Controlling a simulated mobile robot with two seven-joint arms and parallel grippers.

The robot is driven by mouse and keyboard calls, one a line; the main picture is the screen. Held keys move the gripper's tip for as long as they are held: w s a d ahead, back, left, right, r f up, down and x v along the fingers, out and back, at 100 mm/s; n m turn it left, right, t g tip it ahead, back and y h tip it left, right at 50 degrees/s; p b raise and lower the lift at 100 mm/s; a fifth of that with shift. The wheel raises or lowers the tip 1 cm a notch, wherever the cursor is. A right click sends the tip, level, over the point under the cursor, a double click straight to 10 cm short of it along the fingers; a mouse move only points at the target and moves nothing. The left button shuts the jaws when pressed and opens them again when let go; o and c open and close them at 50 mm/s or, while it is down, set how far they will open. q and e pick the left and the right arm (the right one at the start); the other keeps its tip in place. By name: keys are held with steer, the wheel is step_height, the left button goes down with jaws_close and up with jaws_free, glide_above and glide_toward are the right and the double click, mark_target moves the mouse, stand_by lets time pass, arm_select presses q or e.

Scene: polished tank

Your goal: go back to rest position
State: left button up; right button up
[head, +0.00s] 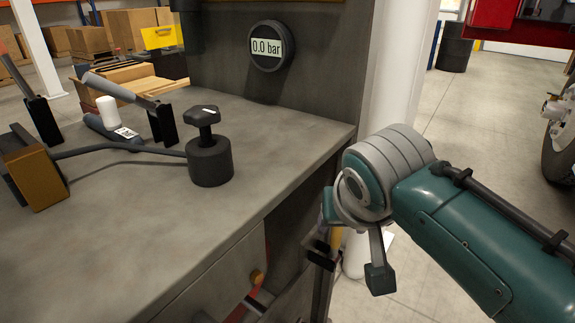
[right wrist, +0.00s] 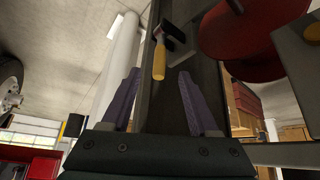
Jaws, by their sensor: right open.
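My right arm comes in from the right in the head view. Its gripper (head: 321,251) is low beside the right edge of the workbench (head: 215,245), partly hidden behind my own wrist. In the right wrist view the two fingers of the right gripper (right wrist: 157,75) stand wide apart with nothing held between them. My left gripper does not show in the head view.
On the bench are a black knob-topped cylinder (head: 209,160), a bronze-coloured block (head: 36,180) and a white bottle (head: 108,112). A gauge (head: 268,46) reads 0.0 bar. A yellow-handled tool (right wrist: 159,60) appears beyond the fingers. Floor right of the bench is open.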

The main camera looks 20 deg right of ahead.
steer(key=shift+v, duration=1)
steer(key=s+r+n+g+y+p, duration=0.1)
steer(key=s+r+n+p, duration=0.2)
steer(key=s+r+p, duration=0.7)
steer(key=s+r+n+g+y+p, duration=0.1)
steer(key=s+r+n+g+p, duration=0.15)
steer(key=s+r, duration=0.75)
steer(key=w+p+v, duration=0.2)
steer(key=p+v, duration=1.4)
steer(key=p, duration=0.3)
steer(key=w+r+p+v, duration=0.1)
steer(key=w+p+v, duration=0.1)
steer(key=p+v, duration=1.5)
steer(key=shift+t+p, duration=0.45)
steer(key=shift+p, duration=0.65)
steer(key=shift+s+r, duration=0.1)
